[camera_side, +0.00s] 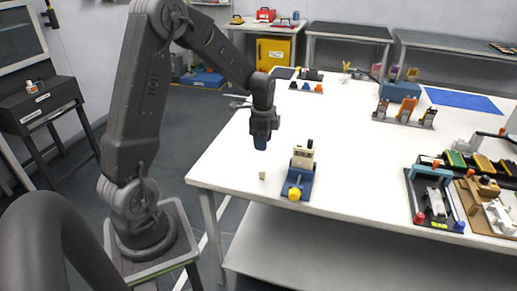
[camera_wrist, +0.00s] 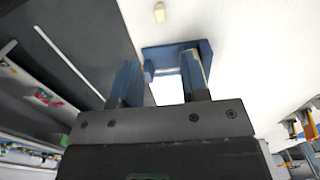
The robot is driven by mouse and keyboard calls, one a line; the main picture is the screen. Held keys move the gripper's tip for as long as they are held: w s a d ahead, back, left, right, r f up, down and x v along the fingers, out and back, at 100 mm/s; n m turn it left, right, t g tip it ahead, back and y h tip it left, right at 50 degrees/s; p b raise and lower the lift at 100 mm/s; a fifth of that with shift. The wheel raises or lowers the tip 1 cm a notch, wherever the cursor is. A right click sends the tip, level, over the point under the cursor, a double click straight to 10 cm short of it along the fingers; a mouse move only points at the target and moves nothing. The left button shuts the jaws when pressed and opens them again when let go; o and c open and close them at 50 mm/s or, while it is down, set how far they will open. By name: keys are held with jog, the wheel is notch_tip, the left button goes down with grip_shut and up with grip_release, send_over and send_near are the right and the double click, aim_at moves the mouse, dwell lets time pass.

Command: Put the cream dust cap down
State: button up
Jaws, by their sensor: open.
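A small cream block that looks like the dust cap (camera_side: 262,175) stands on the white table near its front left edge. It also shows at the top of the wrist view, as a small cream piece (camera_wrist: 159,12). My gripper (camera_side: 261,144) is above the table edge, higher than the cap and apart from it. In the wrist view, its two blue fingers (camera_wrist: 160,78) are spread with nothing visibly held between them. A blue piece (camera_wrist: 205,48) shows beyond the fingertips; I cannot tell what it belongs to.
A blue fixture (camera_side: 297,186) with a cream block and yellow knob stands just right of the cap. Trays and fixtures with small parts (camera_side: 438,197) crowd the table's right side. An orange-and-grey rack (camera_side: 404,112) stands farther back. The middle of the white table (camera_side: 350,150) is clear.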

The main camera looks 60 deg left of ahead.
jog(key=s+d+r+n+t, duration=0.2)
jog(key=s+d+r+n, duration=0.2)
jog(key=s+d+r, duration=0.4)
jog(key=s+d+r+n+t, duration=0.3)
jog(key=s+d+r+n, duration=0.2)
jog(key=s+d+r, duration=0.3)
jog(key=d, duration=0.4)
jog(key=shift+s+t, duration=0.3)
jog(key=shift+s, duration=0.1)
